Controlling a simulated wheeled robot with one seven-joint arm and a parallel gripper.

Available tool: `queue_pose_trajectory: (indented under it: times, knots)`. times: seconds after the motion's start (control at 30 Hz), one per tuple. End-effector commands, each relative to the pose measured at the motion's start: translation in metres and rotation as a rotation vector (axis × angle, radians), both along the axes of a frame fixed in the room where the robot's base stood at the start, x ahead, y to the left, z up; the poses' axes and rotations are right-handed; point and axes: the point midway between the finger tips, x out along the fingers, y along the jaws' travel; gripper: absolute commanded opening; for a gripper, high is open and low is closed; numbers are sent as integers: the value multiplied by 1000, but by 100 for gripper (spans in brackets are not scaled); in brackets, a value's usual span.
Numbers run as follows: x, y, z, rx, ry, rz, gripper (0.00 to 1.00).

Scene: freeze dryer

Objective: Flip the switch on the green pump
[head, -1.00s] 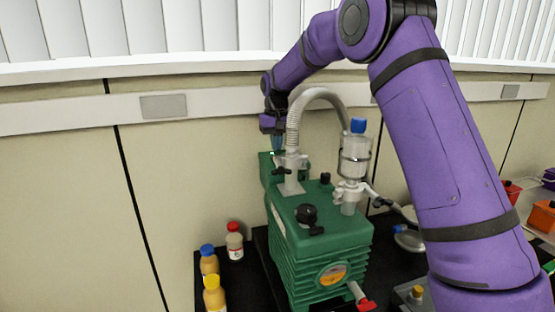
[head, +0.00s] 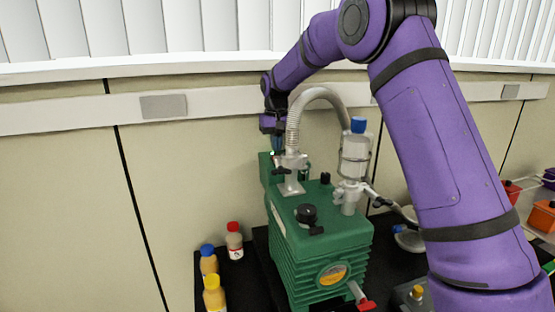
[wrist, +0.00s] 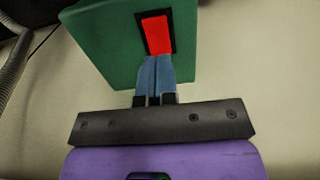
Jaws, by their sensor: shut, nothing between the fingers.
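The green pump (head: 322,240) stands on a black surface in the head view. A raised green box at its back left also shows in the wrist view (wrist: 107,45), carrying a red rocker switch (wrist: 158,34) in a black frame. My gripper (wrist: 157,60) is shut and empty, with its blue fingertips at the lower edge of the switch. I cannot tell whether they touch it. In the head view my gripper (head: 276,148) is above the back left of the pump, partly behind the grey hose, and the switch is hidden.
The grey corrugated hose (head: 296,118) arches close to the right of my gripper. A clear bottle with a blue cap (head: 356,150) stands on the pump's right side. Several small bottles (head: 212,290) stand at the left. The wall is close behind.

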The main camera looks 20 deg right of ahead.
Motion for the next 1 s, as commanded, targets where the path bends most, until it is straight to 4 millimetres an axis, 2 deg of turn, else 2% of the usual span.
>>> queue_pose_trajectory:
  times: [1.0]
  knots:
    - [0,0,-13,0,1,0,0]
